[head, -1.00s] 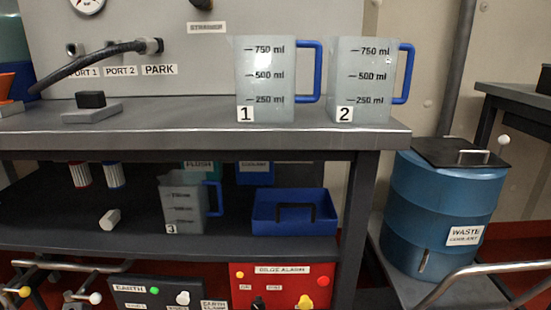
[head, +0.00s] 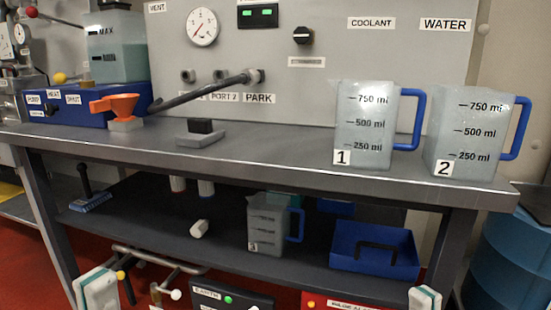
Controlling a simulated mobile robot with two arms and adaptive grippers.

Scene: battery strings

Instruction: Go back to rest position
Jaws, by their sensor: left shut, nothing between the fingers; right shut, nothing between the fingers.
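My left gripper (head: 97,289) shows at the bottom left of the head view as a white and green part in front of the bench. My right gripper (head: 425,297) shows only by its top at the bottom edge, right of the middle. Both are shut and empty, well below the bench top (head: 270,152) and apart from the objects on it. The rest of both arms is out of view.
Jug 1 (head: 365,125) and jug 2 (head: 470,135) stand at the bench's right end. Jug 3 (head: 267,225) and a blue tray (head: 375,262) sit on the lower shelf. A blue waste drum (head: 505,260) is at right.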

